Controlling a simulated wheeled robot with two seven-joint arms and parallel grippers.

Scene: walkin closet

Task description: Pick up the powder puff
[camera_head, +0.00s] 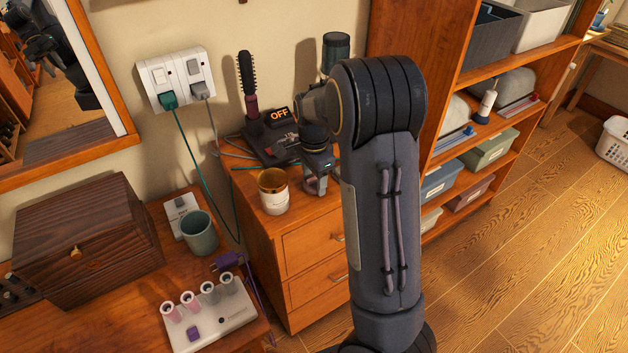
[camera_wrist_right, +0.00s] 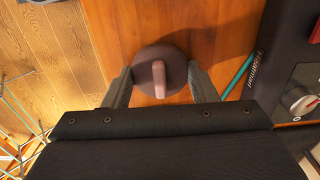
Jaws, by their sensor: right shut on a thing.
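The powder puff (camera_wrist_right: 145,60) shows in the right wrist view as a round dark brown disc with a pinkish strap or handle on top. It sits between the two fingers of my right gripper (camera_wrist_right: 158,78), which touch it on both sides. In the head view my right gripper (camera_head: 317,180) is at the top of the wooden drawer cabinet (camera_head: 310,250), right of a white and amber jar (camera_head: 273,193). The puff is hard to make out there. I cannot tell whether it is clear of the surface. My left gripper is not in view.
A dark stand with an "OFF" display (camera_head: 279,114) and a round brush (camera_head: 247,85) stand behind the gripper. A green cable runs along the cabinet top. A green cup (camera_head: 200,234) and wooden box (camera_head: 85,240) are left. A shelf unit (camera_head: 440,110) rises at right.

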